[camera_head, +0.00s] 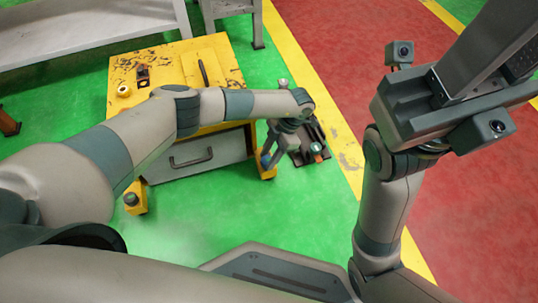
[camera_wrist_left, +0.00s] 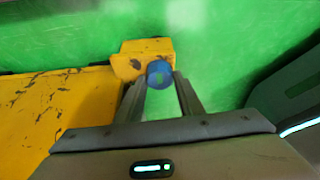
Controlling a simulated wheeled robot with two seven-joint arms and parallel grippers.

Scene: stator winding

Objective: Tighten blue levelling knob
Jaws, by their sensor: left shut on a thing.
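The blue levelling knob (camera_wrist_left: 160,74) sits on a yellow corner block (camera_wrist_left: 128,66) of the yellow cart and lies between my left fingertips in the left wrist view. In the head view the knob (camera_head: 266,160) shows small at the cart's front right corner. My left gripper (camera_head: 270,157) reaches down to it there and is shut on it. The gripper also shows in the wrist view (camera_wrist_left: 158,78). My right gripper's body (camera_head: 440,100) is raised at the right; its fingertips are not clearly seen.
The worn yellow cart (camera_head: 219,62) has a grey drawer (camera_head: 205,158) with a handle. Another corner block with a dark knob (camera_head: 131,199) is at the cart's front left. Small parts lie on top. A grey bench (camera_head: 90,35) stands behind. Green floor in front is clear.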

